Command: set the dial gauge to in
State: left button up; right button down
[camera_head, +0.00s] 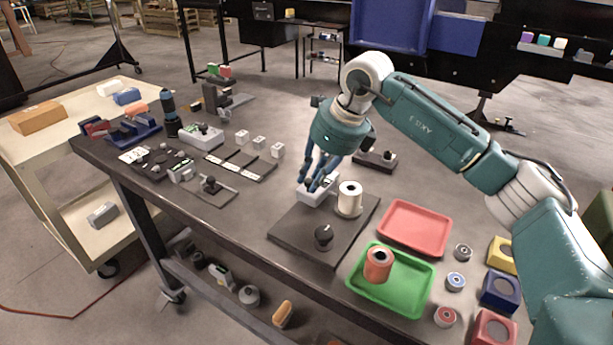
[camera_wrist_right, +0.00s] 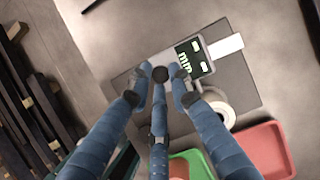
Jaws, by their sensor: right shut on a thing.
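The dial gauge (camera_head: 309,198) is a pale box near the back edge of a dark plate (camera_head: 290,232). In the right wrist view its display (camera_wrist_right: 190,57) is lit and reads "mm". My right gripper (camera_head: 316,186) points down over the gauge, its blue fingers partly covering it. In the right wrist view its fingertips (camera_wrist_right: 161,82) lie left of the display. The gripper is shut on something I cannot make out. A black knob (camera_head: 323,235) on the plate stands clear of the fingers in the head view. My left gripper is not in view.
A white spool (camera_head: 349,196) stands on the plate right of the gauge. A red tray (camera_head: 415,228) and a green tray (camera_head: 408,300) holding an orange spool (camera_head: 377,266) lie to the right. Small white blocks (camera_head: 259,142) and fixtures crowd the table's left part.

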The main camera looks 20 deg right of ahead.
jog(key=shift+d+r, duration=0.3)
jog(key=shift+r, duration=0.1)
jog(key=shift+w, duration=0.1)
jog(key=c, duration=1.7)
grip_release()
jog(key=shift+o, duration=0.4)
jog(key=shift+s+f, duration=0.2)
jog(key=shift+r, duration=0.35)
jog(key=v, duration=1.1)
jog(key=shift+s+d+r, duration=0.15)
jog(key=shift+d, duration=0.2)
jog(key=shift+r, duration=0.1)
